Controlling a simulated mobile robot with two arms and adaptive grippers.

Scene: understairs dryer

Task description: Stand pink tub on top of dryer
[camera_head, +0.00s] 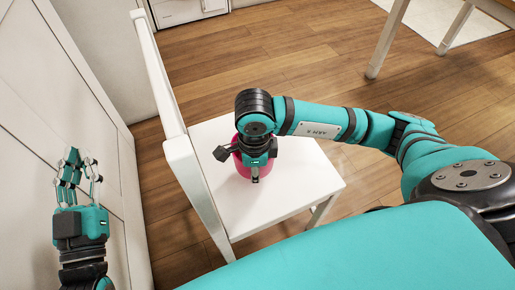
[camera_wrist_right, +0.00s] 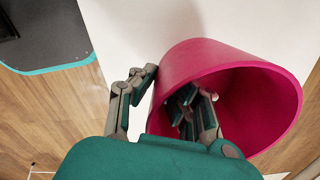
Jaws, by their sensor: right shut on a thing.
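The pink tub (camera_head: 267,172) is over the seat of a white chair (camera_head: 285,205), partly hidden under my right arm. It also shows in the right wrist view (camera_wrist_right: 188,62), with its open mouth towards the lower right. My right gripper (camera_head: 255,168) is shut on the tub's wall. In the wrist view one finger is outside the wall and the other is inside the tub. Whether the tub touches the seat is hard to tell. My left gripper (camera_head: 80,165) is open and empty at the left. I cannot clearly identify the dryer.
The chair's tall white backrest (camera_head: 185,165) stands just left of the tub. A white panelled wall (camera_head: 70,100) is close to my left gripper. A white boxy unit (camera_head: 185,10) is at the top. A table leg (camera_head: 388,40) stands at the upper right. Wood floor between is clear.

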